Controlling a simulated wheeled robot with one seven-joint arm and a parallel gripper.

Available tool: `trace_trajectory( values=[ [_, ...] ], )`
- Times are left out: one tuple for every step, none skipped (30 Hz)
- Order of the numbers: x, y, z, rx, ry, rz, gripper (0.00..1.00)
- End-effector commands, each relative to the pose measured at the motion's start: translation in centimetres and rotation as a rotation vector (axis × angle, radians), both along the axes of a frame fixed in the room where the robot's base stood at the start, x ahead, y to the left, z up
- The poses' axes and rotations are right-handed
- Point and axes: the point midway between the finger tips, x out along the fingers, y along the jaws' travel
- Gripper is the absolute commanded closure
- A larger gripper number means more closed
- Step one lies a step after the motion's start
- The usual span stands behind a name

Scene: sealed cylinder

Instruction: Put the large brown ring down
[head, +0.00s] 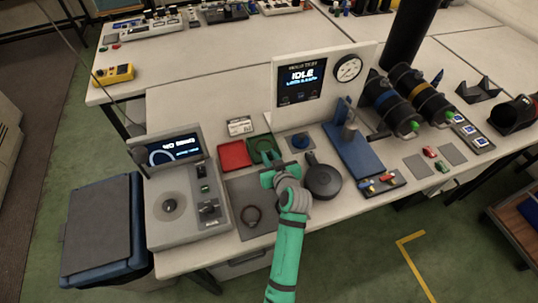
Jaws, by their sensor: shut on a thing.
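My green gripper (268,161) is at the near edge of a small green tray (251,152), with its fingers pointing away from me. It is shut on a thin ring-like thing, the large brown ring (265,143), whose faint curved outline shows over the tray. Its colour is hard to tell at this size, and the fingers hide part of it. I cannot tell whether it touches the tray. A separate dark ring-shaped thing (251,216) lies on a grey mat (238,190) nearer to me, left of my arm.
A red tray (234,156) is left of the green one. A dark round pan-like thing (323,180) is close to the right of my gripper. A test panel (302,83) stands behind. A console (182,190) stands left; a blue fixture (350,152) is right.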

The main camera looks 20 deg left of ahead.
Motion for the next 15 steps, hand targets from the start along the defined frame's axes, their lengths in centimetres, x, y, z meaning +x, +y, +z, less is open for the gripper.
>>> trace_trajectory(
  values=[
    [-0.01,0.11,0.02,0.0,0.0,0.001,0.75],
    [-0.02,0.12,0.02,0.0,0.0,0.002,0.68],
    [-0.02,0.12,0.01,0.0,0.0,0.002,0.64],
    [-0.02,0.12,0.02,0.0,0.0,0.002,0.64],
    [-0.03,0.16,0.02,0.0,0.0,0.002,0.64],
    [-0.04,0.19,0.01,0.0,0.0,0.003,0.64],
    [-0.05,0.2,0.01,0.0,0.0,0.003,0.64],
    [-0.04,0.2,0.02,0.0,0.0,0.003,0.64],
    [-0.05,0.2,0.01,0.0,0.0,0.003,0.64],
    [-0.05,0.2,0.01,0.0,0.0,0.003,0.64],
    [-0.04,0.2,0.05,0.0,0.0,0.003,0.64],
    [-0.04,0.19,0.14,0.0,0.0,0.003,0.64],
    [-0.03,0.18,0.26,0.0,0.0,0.003,0.64],
    [-0.03,0.17,0.44,0.001,-0.001,0.003,0.64],
    [-0.01,0.15,0.74,0.0,0.0,0.003,0.64]
  ],
)
